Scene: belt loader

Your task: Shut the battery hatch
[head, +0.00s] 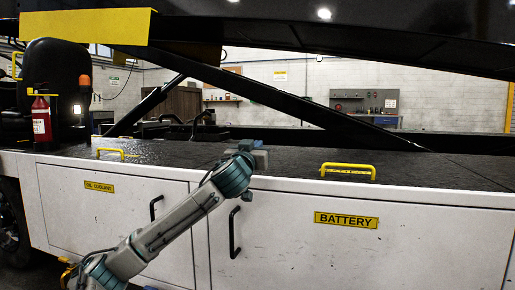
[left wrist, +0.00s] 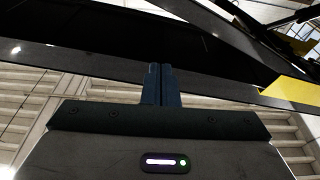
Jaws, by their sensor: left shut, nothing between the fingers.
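The battery hatch (head: 360,250) is a wide white panel in the loader's side, with a yellow BATTERY label (head: 346,220) and a black upright handle (head: 234,232) near its left edge. It looks about flush with the body; a small gap cannot be ruled out. My left gripper (head: 262,157) is at the top edge of the body, above the hatch's left part, apart from the handle. Its fingertips are hard to make out there. In the left wrist view its two fingers (left wrist: 162,84) are together with nothing between them. My right gripper is not in view.
The oil coolant door (head: 110,212), with its own black handle (head: 155,207), lies left of the hatch. Yellow grab handles (head: 347,171) stand on the dark deck (head: 430,170). A red extinguisher (head: 41,120) stands at left. Dark beams cross overhead.

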